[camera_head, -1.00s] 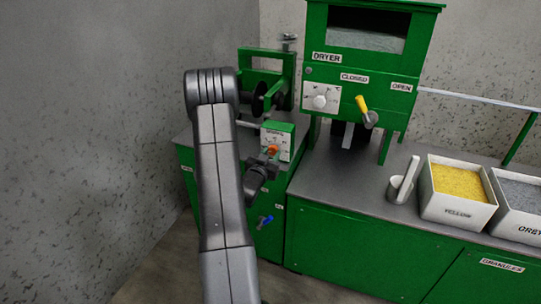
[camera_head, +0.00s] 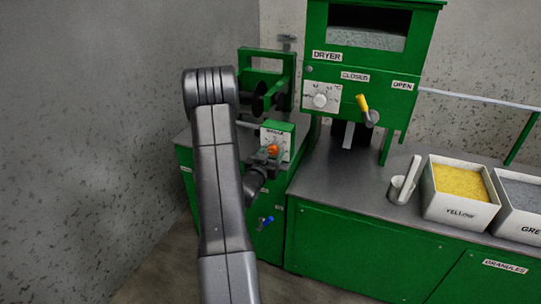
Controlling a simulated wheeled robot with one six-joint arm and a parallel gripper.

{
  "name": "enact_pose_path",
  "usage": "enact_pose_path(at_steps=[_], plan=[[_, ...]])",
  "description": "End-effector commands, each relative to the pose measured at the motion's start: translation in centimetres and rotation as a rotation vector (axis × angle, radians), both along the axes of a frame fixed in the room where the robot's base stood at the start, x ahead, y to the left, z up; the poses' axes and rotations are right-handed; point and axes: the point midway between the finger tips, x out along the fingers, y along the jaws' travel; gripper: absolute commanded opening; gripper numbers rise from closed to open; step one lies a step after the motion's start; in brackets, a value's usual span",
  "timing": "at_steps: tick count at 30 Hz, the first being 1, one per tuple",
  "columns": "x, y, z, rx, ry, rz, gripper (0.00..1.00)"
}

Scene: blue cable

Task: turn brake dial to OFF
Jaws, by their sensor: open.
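The brake dial (camera_head: 272,149) is a small orange knob on a white plate (camera_head: 283,137) in a green housing, left of the dryer. The writing on the plate is too small to read, so its setting cannot be told. My gripper (camera_head: 268,157) is open, at the front of the dial, with its fingertips close to the orange knob. Whether the fingers touch the knob cannot be told. My arm hides part of the green machine behind it.
The green dryer (camera_head: 360,60) has a white dial (camera_head: 320,101) and a yellow-handled lever (camera_head: 366,109). A grey scoop cup (camera_head: 400,188), a yellow granule bin (camera_head: 461,187) and a grey granule bin (camera_head: 520,203) stand right.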

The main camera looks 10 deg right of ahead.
Motion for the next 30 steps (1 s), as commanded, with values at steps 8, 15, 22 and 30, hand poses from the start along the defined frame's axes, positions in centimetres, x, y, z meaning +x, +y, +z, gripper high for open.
enact_pose_path(at_steps=[8,15,22,30], plan=[[-2.0,1.5,-0.1,0.000,0.002,0.004,0.55],[-6.6,4.6,-0.1,0.000,0.001,0.004,0.55],[-10.1,6.9,-0.1,0.000,0.001,0.003,0.55],[-11.5,7.8,0.0,0.000,0.000,0.000,0.55]])
